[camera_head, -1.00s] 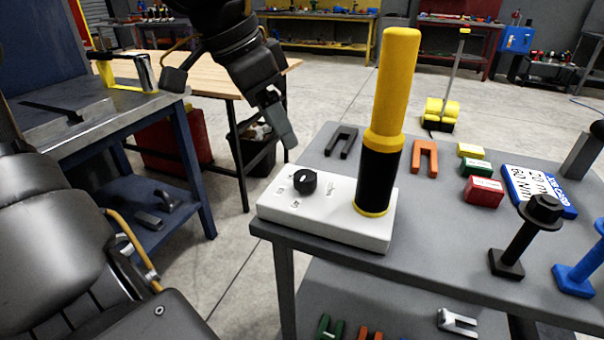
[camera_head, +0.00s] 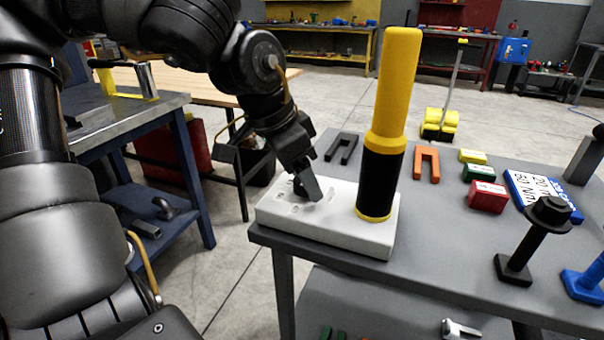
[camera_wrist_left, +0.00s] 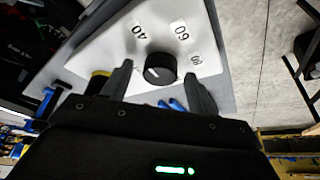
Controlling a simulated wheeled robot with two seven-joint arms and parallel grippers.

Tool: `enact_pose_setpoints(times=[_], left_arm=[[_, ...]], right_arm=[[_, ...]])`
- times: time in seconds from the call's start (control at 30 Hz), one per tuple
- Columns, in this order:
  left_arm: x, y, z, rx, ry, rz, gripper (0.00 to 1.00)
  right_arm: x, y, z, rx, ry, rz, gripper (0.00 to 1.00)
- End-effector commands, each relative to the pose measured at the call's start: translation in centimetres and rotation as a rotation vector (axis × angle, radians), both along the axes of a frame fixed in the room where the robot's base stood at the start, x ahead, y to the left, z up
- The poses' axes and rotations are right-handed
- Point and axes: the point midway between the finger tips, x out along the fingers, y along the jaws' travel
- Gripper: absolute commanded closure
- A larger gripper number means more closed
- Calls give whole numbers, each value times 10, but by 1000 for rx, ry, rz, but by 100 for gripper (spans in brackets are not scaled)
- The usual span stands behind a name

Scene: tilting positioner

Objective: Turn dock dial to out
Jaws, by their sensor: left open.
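The dock is a white box (camera_head: 330,226) on the near left corner of the grey table, with a yellow and black tool (camera_head: 388,125) standing upright in it. Its black dial (camera_wrist_left: 160,68) shows in the left wrist view with a white pointer line and printed labels around it, among them 40 and 60. My left gripper (camera_head: 308,188) is over the dial and mostly hides it in the head view. In the wrist view the left gripper (camera_wrist_left: 160,88) is open, one finger on each side of the dial; contact cannot be told. My right gripper is not in view.
On the grey table (camera_head: 440,215) lie a dark fork piece (camera_head: 342,147), an orange fork piece (camera_head: 427,163), small coloured blocks (camera_head: 486,196) and a black stand (camera_head: 532,240). A blue workbench (camera_head: 130,140) stands to the left, with open floor between.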

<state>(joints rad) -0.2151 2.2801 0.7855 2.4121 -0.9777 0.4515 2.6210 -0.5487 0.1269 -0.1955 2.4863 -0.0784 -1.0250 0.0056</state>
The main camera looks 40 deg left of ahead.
Motion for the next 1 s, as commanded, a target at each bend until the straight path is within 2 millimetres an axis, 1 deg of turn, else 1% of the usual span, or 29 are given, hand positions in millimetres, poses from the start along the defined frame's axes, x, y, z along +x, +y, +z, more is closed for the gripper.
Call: enact_pose_setpoints(times=[0.1, 0.43, 0.73, 0.87, 1.0], left_arm=[[0, 0, 0, 0, 0, 0, 42], [0, 0, 0, 0, 0, 0, 85], [0, 1, 0, -1, -1, -36, 86], [1, 1, 0, -1, -1, -98, 86], [1, 2, 0, -1, -1, -199, 86]], right_arm=[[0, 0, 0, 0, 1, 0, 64], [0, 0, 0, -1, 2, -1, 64], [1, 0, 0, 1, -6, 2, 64], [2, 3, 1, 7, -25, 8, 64], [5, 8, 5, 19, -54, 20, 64]])
